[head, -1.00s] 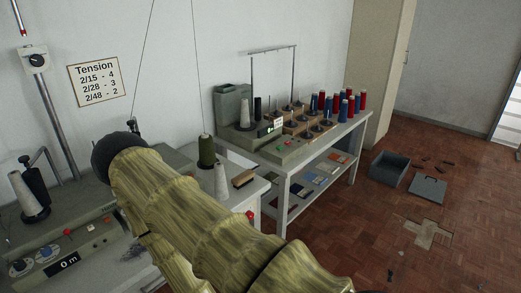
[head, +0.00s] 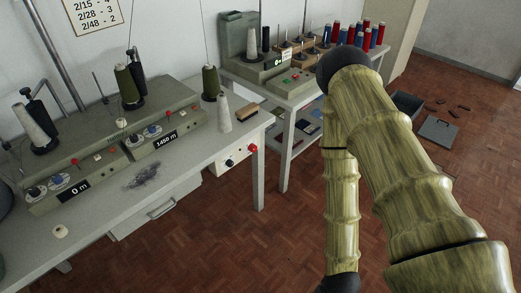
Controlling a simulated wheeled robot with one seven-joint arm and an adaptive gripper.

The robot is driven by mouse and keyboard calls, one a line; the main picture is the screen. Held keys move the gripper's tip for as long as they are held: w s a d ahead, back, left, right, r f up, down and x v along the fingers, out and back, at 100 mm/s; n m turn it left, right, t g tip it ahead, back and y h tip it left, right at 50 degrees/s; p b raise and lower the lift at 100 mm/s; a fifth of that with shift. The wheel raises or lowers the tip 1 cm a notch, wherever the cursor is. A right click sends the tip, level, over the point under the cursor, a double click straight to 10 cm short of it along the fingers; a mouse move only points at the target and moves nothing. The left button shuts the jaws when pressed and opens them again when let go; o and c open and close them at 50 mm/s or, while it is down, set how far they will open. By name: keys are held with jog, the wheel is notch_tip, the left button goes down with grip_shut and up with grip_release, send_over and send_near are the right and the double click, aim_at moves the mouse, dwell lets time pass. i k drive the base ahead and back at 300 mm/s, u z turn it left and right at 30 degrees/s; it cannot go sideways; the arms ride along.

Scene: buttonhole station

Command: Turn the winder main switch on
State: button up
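The long grey-green winder (head: 97,146) stands on the left table, with "0 m" and "1450 m" displays and red, white and blue controls on its front. A white switch box (head: 222,166) hangs under the table's right end. It has a dark round knob (head: 230,162) and a red button (head: 254,149) at its right end. I cannot tell from here which control is the main switch or how it is set. My arm rises at the right and bends back down, clear of the box in the picture. My gripper is out of view.
A second table behind holds another machine (head: 262,70) and colored spools. The parquet floor (head: 215,225) in front is clear.

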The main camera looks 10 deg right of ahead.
aim_at(252, 148)
jog(key=z, duration=0.55)
jog(key=k, duration=0.65)
jog(key=z, duration=0.75)
jog(key=i, duration=0.6)
jog(key=u, duration=0.6)
jog(key=i, duration=0.65)
jog(key=u, duration=0.75)
